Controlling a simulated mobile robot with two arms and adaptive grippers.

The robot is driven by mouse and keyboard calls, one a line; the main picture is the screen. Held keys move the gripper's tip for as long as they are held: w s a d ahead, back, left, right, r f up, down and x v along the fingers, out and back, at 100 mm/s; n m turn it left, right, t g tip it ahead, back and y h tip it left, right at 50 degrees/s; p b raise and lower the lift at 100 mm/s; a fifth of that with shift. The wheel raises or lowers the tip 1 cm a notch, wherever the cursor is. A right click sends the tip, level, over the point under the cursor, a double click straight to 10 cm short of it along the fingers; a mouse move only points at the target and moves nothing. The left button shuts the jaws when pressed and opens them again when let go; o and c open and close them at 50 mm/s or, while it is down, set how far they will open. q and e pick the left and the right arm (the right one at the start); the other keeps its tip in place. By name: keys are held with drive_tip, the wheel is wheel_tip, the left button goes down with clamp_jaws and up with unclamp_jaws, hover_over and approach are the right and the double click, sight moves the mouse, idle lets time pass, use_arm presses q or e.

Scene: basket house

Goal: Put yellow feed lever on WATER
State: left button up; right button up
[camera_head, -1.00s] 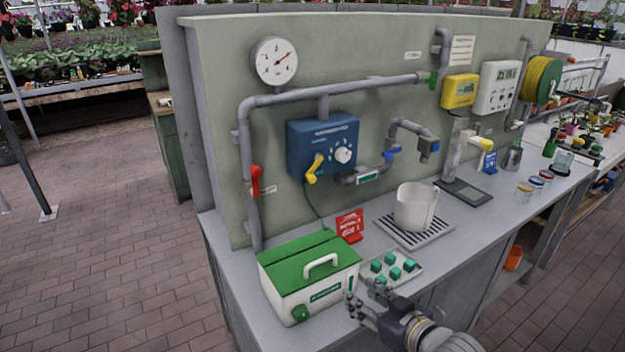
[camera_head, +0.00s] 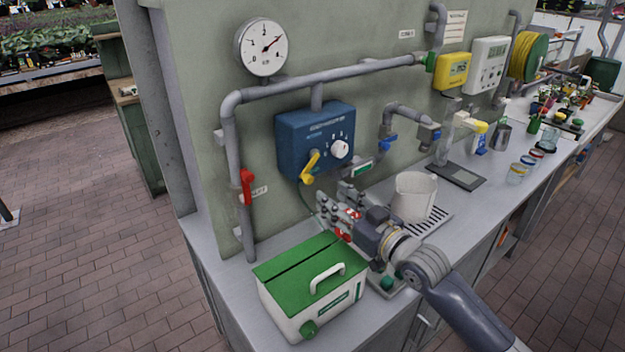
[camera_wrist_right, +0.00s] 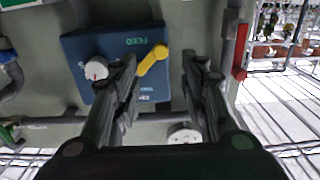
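The yellow feed lever (camera_head: 310,167) is on the front of the blue control box (camera_head: 318,130), left of its white dial (camera_head: 340,149). It slants, with one end up-right and the other down-left. In the right wrist view the lever (camera_wrist_right: 153,59) shows near printed FEED lettering, between the two finger lines. My right gripper (camera_head: 338,205) is open and empty, below and in front of the box, apart from the lever. Its spread fingers also show in the wrist view (camera_wrist_right: 160,66). I cannot read a WATER mark. My left gripper is not in view.
A red-handled valve (camera_head: 247,186) is on the pipe left of the box. A green-lidded case (camera_head: 310,283) stands on the counter below my right gripper. A white pot (camera_head: 413,197) on a drain grate is to the right. A round gauge (camera_head: 262,47) hangs above.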

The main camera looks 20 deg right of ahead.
sight(310, 181)
drive_tip(key=p+x, duration=0.1)
drive_tip(key=x, duration=0.4)
drive_tip(key=shift+w, duration=0.1)
drive_tip(key=x, duration=0.3)
drive_tip(key=shift+f+p, duration=0.1)
drive_tip(key=shift+p, duration=0.25)
drive_tip(key=shift+w+a+f, duration=0.1)
drive_tip(key=shift+w+a, duration=0.05)
drive_tip(key=shift+w, duration=0.05)
drive_tip(key=shift+s, duration=0.1)
drive_tip(key=shift+c, duration=1.3)
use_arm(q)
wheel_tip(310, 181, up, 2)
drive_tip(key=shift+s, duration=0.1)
use_arm(e)
clamp_jaws()
